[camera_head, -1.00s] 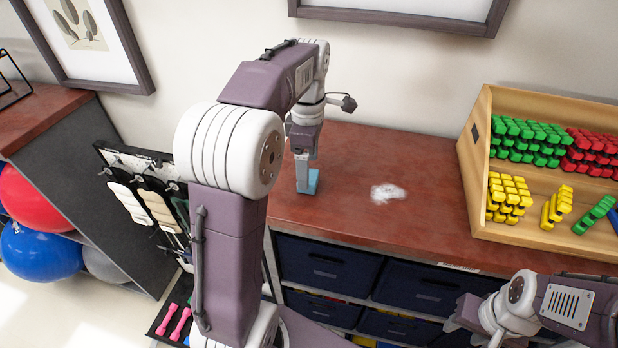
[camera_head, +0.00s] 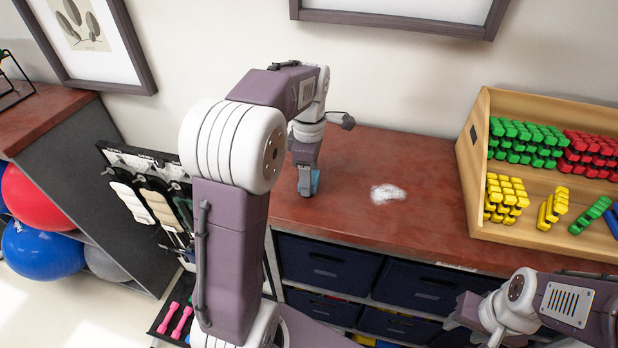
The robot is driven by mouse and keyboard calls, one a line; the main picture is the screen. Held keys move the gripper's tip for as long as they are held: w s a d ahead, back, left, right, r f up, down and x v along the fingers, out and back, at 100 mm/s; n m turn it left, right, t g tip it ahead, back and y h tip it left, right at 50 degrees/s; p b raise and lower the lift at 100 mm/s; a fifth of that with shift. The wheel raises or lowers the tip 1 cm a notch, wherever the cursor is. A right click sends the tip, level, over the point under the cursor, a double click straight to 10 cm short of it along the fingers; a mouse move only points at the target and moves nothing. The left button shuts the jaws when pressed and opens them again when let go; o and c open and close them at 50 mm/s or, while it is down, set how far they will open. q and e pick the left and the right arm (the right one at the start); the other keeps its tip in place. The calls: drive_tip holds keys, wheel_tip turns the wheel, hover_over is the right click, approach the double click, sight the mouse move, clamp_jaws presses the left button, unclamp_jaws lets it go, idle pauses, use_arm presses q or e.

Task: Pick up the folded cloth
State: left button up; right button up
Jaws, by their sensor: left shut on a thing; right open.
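The folded cloth (camera_head: 315,182) is a small light-blue piece at the left part of the reddish-brown counter top. My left gripper (camera_head: 305,188) points down at the counter and is shut on the cloth. The gripper hides most of the cloth, and I cannot tell whether it still touches the counter. My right gripper (camera_head: 472,318) is open and empty at the lower right, in front of the counter's drawers.
A white powdery patch (camera_head: 388,194) lies on the counter (camera_head: 420,225) to the right of the cloth. A wooden rack (camera_head: 472,190) with green, red, yellow and blue dumbbells stands on the right. Dark bins (camera_head: 325,262) sit below. The wall is close behind.

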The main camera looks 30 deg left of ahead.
use_arm(q)
wheel_tip(320, 180, up, 4)
drive_tip(key=shift+w+f+b, duration=0.1)
drive_tip(key=shift+w+b, duration=0.05)
drive_tip(key=shift+b, duration=0.4)
drive_tip(key=w+d+r+p, duration=0.1)
drive_tip(key=w+d+r, duration=0.3)
drive_tip(key=d+r, duration=0.3)
drive_tip(key=d, duration=0.3)
drive_tip(key=shift+d, duration=0.4)
drive_tip(key=shift+w, duration=0.1)
